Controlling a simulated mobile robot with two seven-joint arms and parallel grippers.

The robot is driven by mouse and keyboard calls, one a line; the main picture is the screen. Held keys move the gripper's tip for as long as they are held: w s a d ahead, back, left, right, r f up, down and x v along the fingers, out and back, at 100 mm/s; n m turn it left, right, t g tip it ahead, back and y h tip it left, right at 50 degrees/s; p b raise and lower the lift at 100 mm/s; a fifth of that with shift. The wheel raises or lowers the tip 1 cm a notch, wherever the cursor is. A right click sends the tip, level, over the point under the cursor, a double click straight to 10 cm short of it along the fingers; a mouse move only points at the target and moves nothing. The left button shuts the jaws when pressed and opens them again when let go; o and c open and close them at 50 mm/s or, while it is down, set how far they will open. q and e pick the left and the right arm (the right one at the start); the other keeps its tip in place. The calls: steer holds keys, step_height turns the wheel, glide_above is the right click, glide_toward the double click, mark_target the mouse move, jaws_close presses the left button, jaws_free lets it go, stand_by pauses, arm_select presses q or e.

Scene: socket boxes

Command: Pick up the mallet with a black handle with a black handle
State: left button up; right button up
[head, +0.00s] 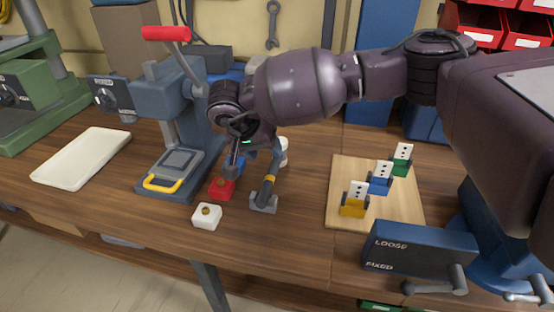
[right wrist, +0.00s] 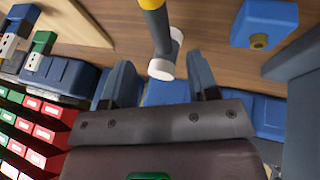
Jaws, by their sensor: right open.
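A tool with a dark handle and a yellow band, which looks like the mallet (head: 270,181), lies on the bench beside the red box. A grey crosspiece (head: 263,204) is at its near end. A white-faced cylinder (head: 283,151) shows near its far end; I cannot tell if all are one tool. In the right wrist view a white-faced head (right wrist: 165,57) on a grey shaft with a yellow band lies ahead of the fingers. My right gripper (head: 232,165) is open and empty, left of the handle in the head view. My left gripper is not in view.
A red box (head: 222,188), a blue box (right wrist: 264,24) and a white box (head: 207,216) stand close by. A lever press (head: 175,130) is at the left. A wooden board (head: 340,180) with colored holders and a LOOSE/FIXED vise (head: 418,248) are at the right.

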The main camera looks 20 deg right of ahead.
mark_target(274, 159)
steer(key=x, duration=0.2)
steer(key=b+x, duration=0.1)
steer(key=x, duration=0.4)
steer(key=shift+w+d, duration=0.2)
steer(key=shift+w, duration=0.2)
steer(key=shift+r, duration=0.1)
jaws_close()
